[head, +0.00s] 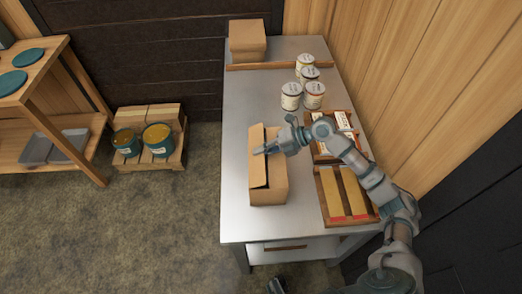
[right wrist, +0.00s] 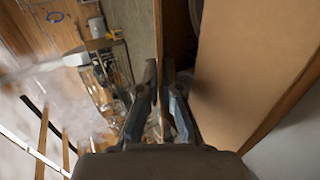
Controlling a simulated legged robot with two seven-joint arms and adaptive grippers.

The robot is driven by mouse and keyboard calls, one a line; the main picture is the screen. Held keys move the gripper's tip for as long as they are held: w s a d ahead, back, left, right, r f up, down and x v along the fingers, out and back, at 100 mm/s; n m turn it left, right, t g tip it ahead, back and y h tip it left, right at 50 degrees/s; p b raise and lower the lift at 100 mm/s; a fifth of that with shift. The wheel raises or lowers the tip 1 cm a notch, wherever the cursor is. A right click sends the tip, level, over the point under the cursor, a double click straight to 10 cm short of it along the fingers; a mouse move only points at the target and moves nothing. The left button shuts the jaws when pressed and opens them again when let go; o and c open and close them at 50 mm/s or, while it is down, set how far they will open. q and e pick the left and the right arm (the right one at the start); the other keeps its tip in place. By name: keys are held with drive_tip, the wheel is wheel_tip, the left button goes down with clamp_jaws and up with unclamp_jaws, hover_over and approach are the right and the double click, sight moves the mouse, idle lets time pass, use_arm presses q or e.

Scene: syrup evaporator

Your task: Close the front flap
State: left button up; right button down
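A brown cardboard box (head: 268,192) stands on the metal table. Its top panels are partly folded over, with a dark slit open along the top between a narrow left flap (head: 256,141) and the rest. My right gripper (head: 258,151) lies across the box top, pointing left.
Several labelled cans (head: 314,95) stand behind the box to the right. A wooden tray of frames (head: 362,214) and a crate of packets (head: 343,122) lie close to its right. Another closed box (head: 247,39) is at the far end. Bare metal lies left of the box.

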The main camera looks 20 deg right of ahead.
drive_tip(key=c, duration=1.4)
unclamp_jaws()
drive_tip(key=shift+f, duration=0.15)
drive_tip(key=shift+o, duration=0.2)
drive_tip(key=v, duration=0.7)
drive_tip(key=shift+d, duration=0.2)
